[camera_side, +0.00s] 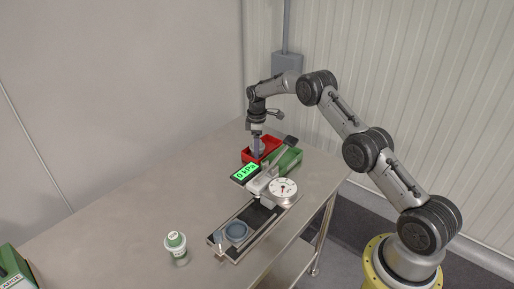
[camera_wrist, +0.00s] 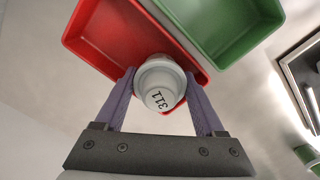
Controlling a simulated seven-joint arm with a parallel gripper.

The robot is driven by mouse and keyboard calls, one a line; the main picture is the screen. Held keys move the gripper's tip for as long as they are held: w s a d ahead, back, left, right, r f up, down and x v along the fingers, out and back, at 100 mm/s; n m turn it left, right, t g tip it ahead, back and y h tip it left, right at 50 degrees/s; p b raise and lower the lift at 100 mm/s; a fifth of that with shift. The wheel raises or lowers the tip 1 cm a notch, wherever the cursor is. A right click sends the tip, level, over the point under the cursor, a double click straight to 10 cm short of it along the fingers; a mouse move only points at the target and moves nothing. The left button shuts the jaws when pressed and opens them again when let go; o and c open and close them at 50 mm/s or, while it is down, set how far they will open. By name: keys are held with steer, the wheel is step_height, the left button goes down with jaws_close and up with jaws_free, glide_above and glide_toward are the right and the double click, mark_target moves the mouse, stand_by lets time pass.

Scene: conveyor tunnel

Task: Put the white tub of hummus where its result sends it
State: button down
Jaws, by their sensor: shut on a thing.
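A white tub (camera_wrist: 158,80) marked 311 is between the purple fingers of my gripper (camera_wrist: 160,100) in the wrist view. My gripper is shut on it. The tub is over the near end of the red bin (camera_wrist: 95,50); I cannot tell whether it touches the bin. In the side view my gripper (camera_side: 257,151) points down at the red bin (camera_side: 271,141), and the tub is hard to make out there. The green bin (camera_side: 291,161) stands right beside the red one. A display (camera_side: 245,172) reads 0 kPa on bright green.
A round dial gauge (camera_side: 283,189) stands near the bins. A green-lidded container (camera_side: 176,248) stands on the table (camera_side: 110,215). A green box (camera_side: 14,270) is at the left edge. The table's left middle is clear.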

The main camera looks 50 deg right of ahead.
steer(key=shift+f, duration=0.1)
steer(key=shift+c, duration=1.3)
jaws_free()
steer(key=shift+f, duration=0.1)
